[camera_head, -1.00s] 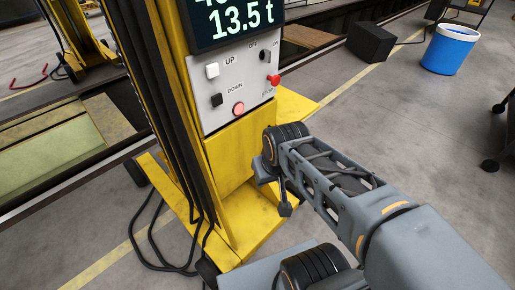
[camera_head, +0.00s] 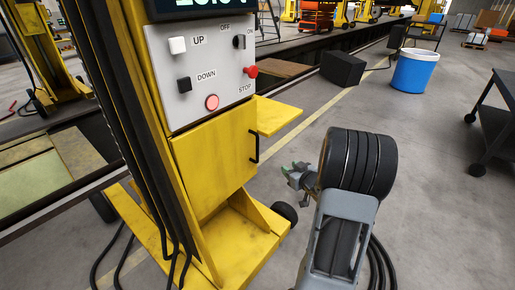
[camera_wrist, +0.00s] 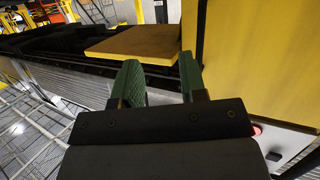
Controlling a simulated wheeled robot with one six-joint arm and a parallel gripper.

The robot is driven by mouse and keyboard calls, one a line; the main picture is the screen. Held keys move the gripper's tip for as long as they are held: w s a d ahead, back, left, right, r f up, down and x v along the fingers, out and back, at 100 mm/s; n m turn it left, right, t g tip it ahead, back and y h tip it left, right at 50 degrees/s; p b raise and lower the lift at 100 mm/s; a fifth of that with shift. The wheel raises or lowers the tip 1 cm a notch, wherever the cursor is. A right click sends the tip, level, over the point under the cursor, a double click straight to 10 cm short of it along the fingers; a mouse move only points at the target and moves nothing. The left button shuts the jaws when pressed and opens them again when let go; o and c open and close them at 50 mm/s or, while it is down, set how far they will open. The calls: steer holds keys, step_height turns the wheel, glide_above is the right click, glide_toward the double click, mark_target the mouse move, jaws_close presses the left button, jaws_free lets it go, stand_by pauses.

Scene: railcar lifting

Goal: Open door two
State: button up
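A yellow door (camera_head: 213,153) with a black bar handle (camera_head: 254,146) at its right edge is on the lifting column, below the white control panel. It looks shut. No number shows on it. My gripper (camera_head: 291,170) is right of the handle in the head view, apart from it. In the wrist view, the green fingers of my gripper (camera_wrist: 163,75) are spread with nothing between them. A yellow column surface (camera_wrist: 250,60) is right of them there; the handle cannot be made out.
The white control panel (camera_head: 205,72) has several switches and buttons. A flat yellow plate (camera_head: 277,115) juts out behind the door's right side and also shows in the wrist view (camera_wrist: 135,42). Black cables hang on the left. A blue bin (camera_head: 414,72) and dark cart (camera_head: 492,120) stand right.

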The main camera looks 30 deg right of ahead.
steer(key=a+r+n+t+y, duration=0.2)
steer(key=a+r+t+y, duration=0.1)
steer(key=a+r+y, duration=0.15)
steer(key=shift+h, duration=0.35)
steer(key=x, duration=0.9)
steer(key=b+x, duration=0.1)
steer(key=x, duration=0.4)
steer(key=shift+w+d, duration=0.1)
steer(key=shift+d, duration=0.2)
jaws_close()
